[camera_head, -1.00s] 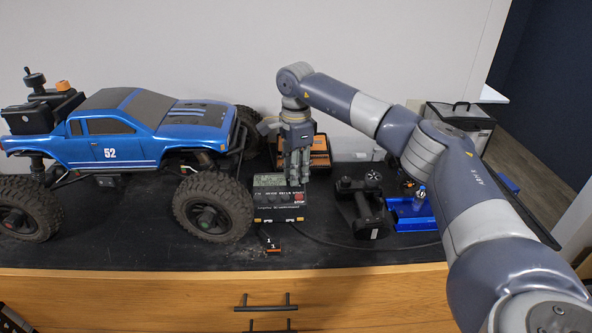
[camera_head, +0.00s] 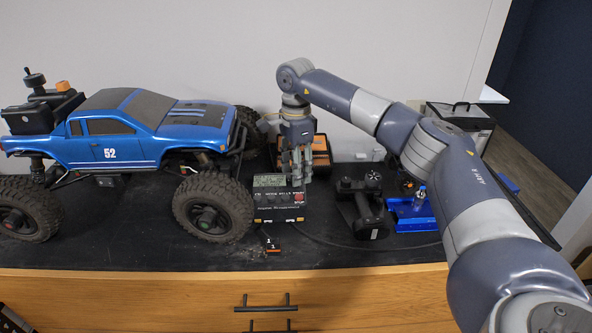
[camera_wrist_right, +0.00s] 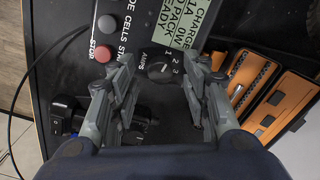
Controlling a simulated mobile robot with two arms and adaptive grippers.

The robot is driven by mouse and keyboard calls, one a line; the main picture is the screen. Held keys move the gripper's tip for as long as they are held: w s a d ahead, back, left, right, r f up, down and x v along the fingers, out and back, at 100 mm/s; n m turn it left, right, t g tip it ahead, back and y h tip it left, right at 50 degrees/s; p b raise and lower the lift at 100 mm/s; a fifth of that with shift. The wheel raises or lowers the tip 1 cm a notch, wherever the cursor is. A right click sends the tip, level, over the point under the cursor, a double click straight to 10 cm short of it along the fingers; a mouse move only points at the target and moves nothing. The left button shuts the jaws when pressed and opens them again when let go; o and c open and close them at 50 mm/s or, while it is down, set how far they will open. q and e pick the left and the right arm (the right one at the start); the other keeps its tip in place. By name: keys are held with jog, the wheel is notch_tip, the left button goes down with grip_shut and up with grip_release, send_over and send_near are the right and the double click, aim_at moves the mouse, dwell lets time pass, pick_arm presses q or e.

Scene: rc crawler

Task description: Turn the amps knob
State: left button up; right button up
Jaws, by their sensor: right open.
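The charger (camera_head: 279,214) is a black box with a green display and buttons, standing on the black bench top right of the truck. In the right wrist view its amps knob (camera_wrist_right: 159,71) is a round dark knob beside the label AMPS and the numbers 1, 2 and 3. My right gripper (camera_head: 295,178) points down over the back of the charger. In the right wrist view my open gripper (camera_wrist_right: 164,75) has one finger on each side of the knob, with visible gaps. Whether the fingertips touch the panel is unclear. In the head view I cannot make out the knob. My left gripper is out of view.
A big blue truck (camera_head: 135,130) stands close on the charger's left. A black device (camera_head: 363,208) and a blue tray (camera_head: 412,222) are on its right. An orange and black case (camera_head: 320,158) is behind. The charger's red STOP button (camera_wrist_right: 103,53) is near one finger.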

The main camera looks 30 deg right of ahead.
notch_tip(320, 180, up, 11)
jog(key=shift+r, duration=0.15)
dwell(0.7)
